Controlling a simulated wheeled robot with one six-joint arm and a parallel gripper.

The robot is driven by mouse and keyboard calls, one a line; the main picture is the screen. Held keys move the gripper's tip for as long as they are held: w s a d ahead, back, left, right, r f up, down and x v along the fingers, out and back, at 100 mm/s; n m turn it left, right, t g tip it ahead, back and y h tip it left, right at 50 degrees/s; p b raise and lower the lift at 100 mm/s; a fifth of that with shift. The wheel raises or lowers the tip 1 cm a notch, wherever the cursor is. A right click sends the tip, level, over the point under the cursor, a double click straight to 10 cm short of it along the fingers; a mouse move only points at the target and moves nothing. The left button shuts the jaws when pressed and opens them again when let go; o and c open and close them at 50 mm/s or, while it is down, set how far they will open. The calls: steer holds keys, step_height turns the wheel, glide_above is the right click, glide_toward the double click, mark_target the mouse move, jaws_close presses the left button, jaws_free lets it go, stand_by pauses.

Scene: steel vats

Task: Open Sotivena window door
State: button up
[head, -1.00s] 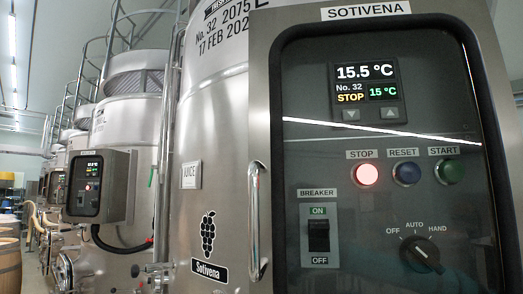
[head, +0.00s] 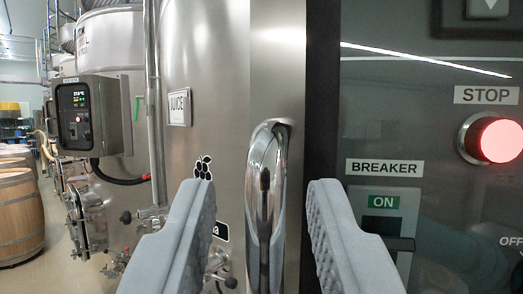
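The Sotivena control box has a dark window door (head: 400,120) at the right, with a steel frame on its left side. A shiny vertical bar handle (head: 268,165) stands on that frame. My gripper (head: 262,190) is open, one grey padded finger on each side of the handle, with visible gaps to both. I cannot tell how deep the handle sits between the fingers. The door looks closed. Behind the glass are the lit red STOP button (head: 497,140) and the BREAKER switch, partly hidden by the right finger.
A steel vat (head: 215,90) with a JUICE label stands behind on the left. Another control box (head: 88,115), valves and pipes are farther left. Wooden barrels (head: 15,215) stand on the floor at the far left.

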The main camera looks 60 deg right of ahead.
steer(key=shift+w+d+r, duration=0.2)
steer(key=shift+d, duration=0.3)
jaws_close()
